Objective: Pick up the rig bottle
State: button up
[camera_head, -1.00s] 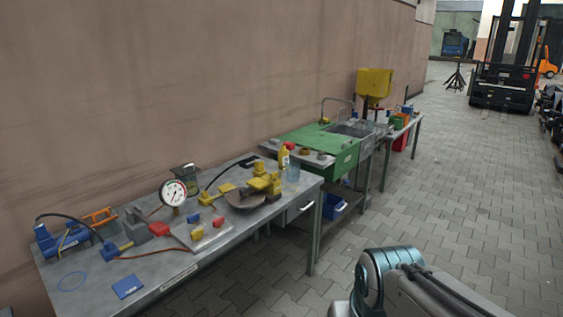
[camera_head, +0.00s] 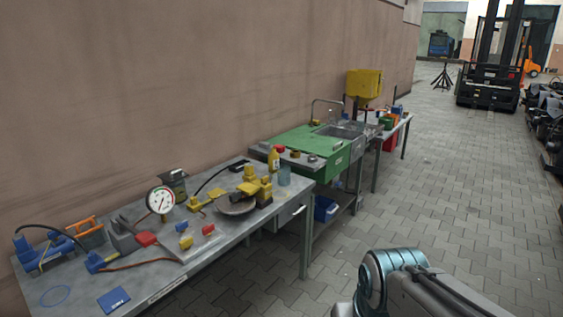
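A small yellow bottle with a red cap (camera_head: 274,159) stands upright near the right end of the grey workbench (camera_head: 222,247). A bluish, see-through container (camera_head: 284,177) stands just to its right, close to the bench's end. I cannot tell for certain which of the two is the rig bottle. Part of my arm shows at the lower right, apart from the bench, over the paved floor. My gripper is out of the picture.
The bench also carries a pressure gauge (camera_head: 160,200), a brown round dish (camera_head: 236,207), yellow fittings and a blue vise-like tool (camera_head: 40,252). A green sink unit (camera_head: 310,148) stands beyond. Paved floor (camera_head: 440,200) on the right is clear; a forklift (camera_head: 490,80) is far off.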

aim_at(273, 157)
jog(key=z, duration=0.6)
jog(key=i, duration=2.65)
jog(key=u, duration=1.35)
jog(key=i, duration=0.95)
jog(key=u, duration=0.15)
